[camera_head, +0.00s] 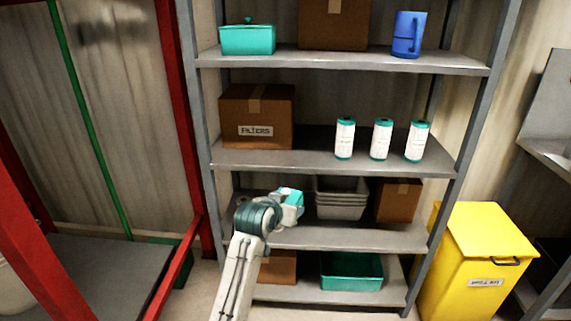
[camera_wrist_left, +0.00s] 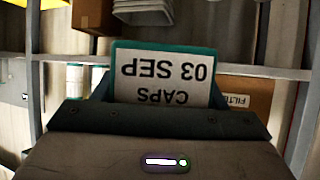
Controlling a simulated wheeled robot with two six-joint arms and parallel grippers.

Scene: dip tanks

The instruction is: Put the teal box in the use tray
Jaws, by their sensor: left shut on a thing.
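My left gripper (camera_head: 282,199) is shut on a small teal box (camera_head: 291,194) in front of the rack's lower middle shelf. In the left wrist view the teal box (camera_wrist_left: 163,73) has a white label that reads "CAPS 03 SEP" upside down, and it sits between the dark fingers (camera_wrist_left: 160,105). A larger teal open tray (camera_head: 352,272) stands on the bottom shelf; I cannot tell whether it is the use tray. My right gripper is not in view.
Grey stacked trays (camera_head: 341,197) and a brown carton (camera_head: 398,200) stand on the lower middle shelf. Above are a "FILTERS" carton (camera_head: 257,115) and three white cartridges (camera_head: 382,139). A yellow bin (camera_head: 487,258) stands right of the rack, red posts (camera_head: 180,112) left.

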